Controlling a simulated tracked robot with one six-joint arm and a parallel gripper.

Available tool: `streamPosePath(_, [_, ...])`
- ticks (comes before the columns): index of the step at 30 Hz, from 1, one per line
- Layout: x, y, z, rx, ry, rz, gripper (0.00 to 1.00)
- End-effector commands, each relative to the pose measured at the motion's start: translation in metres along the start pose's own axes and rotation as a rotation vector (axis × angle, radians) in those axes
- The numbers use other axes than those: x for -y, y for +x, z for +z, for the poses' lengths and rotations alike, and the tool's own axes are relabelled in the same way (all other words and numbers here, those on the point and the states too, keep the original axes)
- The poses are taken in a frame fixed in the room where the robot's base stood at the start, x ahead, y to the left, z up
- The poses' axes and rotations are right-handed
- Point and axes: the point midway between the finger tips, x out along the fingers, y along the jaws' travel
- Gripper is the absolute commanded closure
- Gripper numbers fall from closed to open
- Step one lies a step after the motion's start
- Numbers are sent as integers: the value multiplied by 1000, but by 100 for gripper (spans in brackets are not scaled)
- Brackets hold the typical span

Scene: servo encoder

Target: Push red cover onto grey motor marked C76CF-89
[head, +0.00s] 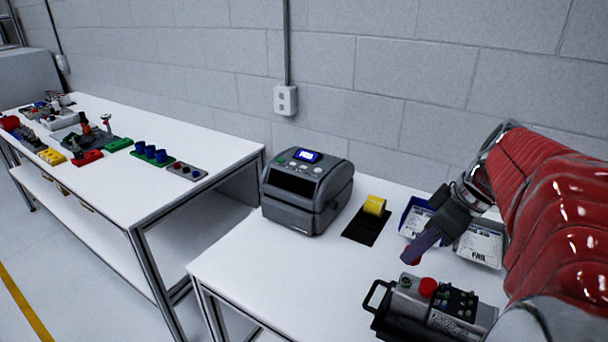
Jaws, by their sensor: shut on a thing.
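My gripper (416,254) is at the right of the head view, pointing down and left above the near table. It is shut on a small red piece (409,262), of which only a little shows at the fingertips. It seems to be the red cover; the fingers hide most of it. I cannot make out the marking C76CF-89 anywhere. Several small grey and dark parts (72,128) stand among the coloured holders on the far left table, too small to tell whether one is the grey motor.
The near table (262,284) holds a label printer (307,190), a yellow roll (374,205) on a black mat, a blue bin (408,213), a FAIL bin (480,246) and a grey box with a red knob (407,307). A gap separates it from the left table (160,200).

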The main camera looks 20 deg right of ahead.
Motion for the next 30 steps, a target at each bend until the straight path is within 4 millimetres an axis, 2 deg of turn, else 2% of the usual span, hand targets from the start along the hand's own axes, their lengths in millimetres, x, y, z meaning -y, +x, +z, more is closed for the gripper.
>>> streamPosePath(30, [0,51,21,0,-1,-2,95])
